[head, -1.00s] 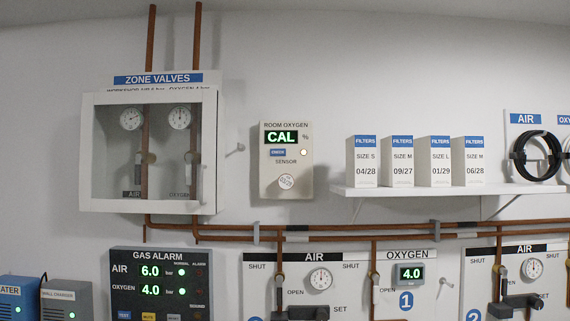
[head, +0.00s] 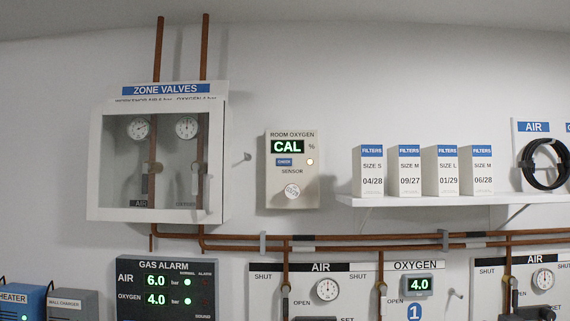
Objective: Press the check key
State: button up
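The room oxygen monitor (head: 305,201) is a pale box on the wall, left of the filter shelf. Its display (head: 287,147) reads CAL in green. The small blue check key (head: 284,162) sits just under the display, with a lit yellowish lamp (head: 310,162) to its right. A round sensor (head: 292,191) is below, under the word SENSOR. Nothing covers the key. My gripper is not in the head view.
A glass-fronted zone valve cabinet (head: 103,214) hangs to the left. A shelf (head: 420,199) with several filter boxes juts out on the right. Copper pipes (head: 340,238) run below, above the gas alarm panel (head: 208,301). Bare wall lies above the monitor.

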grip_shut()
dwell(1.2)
